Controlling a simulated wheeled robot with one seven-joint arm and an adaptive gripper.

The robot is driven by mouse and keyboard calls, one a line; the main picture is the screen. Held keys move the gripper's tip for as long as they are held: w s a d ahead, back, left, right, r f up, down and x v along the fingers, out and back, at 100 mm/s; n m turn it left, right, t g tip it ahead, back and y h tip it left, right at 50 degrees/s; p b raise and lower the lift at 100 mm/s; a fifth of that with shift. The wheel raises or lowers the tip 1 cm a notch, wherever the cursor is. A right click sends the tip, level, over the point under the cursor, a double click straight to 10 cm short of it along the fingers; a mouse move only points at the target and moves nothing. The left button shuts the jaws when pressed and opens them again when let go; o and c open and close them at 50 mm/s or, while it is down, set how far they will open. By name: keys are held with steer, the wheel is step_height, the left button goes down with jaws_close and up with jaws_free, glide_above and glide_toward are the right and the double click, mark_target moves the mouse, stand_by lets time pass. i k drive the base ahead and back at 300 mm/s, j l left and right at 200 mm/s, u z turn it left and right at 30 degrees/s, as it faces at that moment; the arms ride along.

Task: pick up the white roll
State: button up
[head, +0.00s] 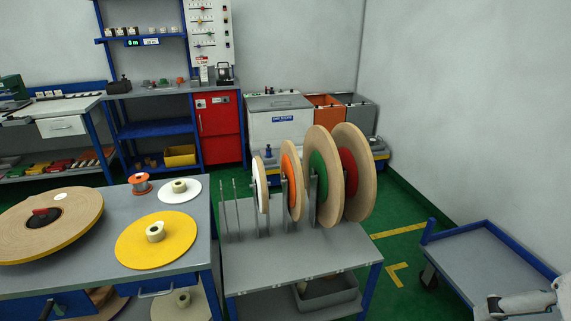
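A white-faced roll (260,185) stands upright at the left of a row of rolls on the grey table in the middle. Its right edge looks tan, and an upright holder stands beside it. Another white disc (192,196) lies flat on the left table, with a small cream core (179,186) on it. I cannot tell which of these the task calls the white roll. Pale parts at the bottom right look like my arm, but no gripper fingers show there.
Orange (291,178), green (319,175) and red-centred (348,172) rolls stand right of the white one. Thin upright rods (237,205) stand to its left. The left table holds a yellow disc (140,247) and a large tan roll (65,235). A blue-edged cart (480,260) stands right.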

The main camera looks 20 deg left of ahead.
mark_target(180, 191)
steer(key=u, duration=5.05)
steer(key=z, duration=1.25)
steer(key=l+z, duration=0.15)
steer(key=z, duration=0.25)
steer(key=l+z, duration=0.15)
steer(key=z, duration=0.25)
steer(key=l+z, duration=0.1)
steer(key=z, duration=0.35)
steer(key=i+l+z, duration=0.1)
steer(key=z, duration=0.3)
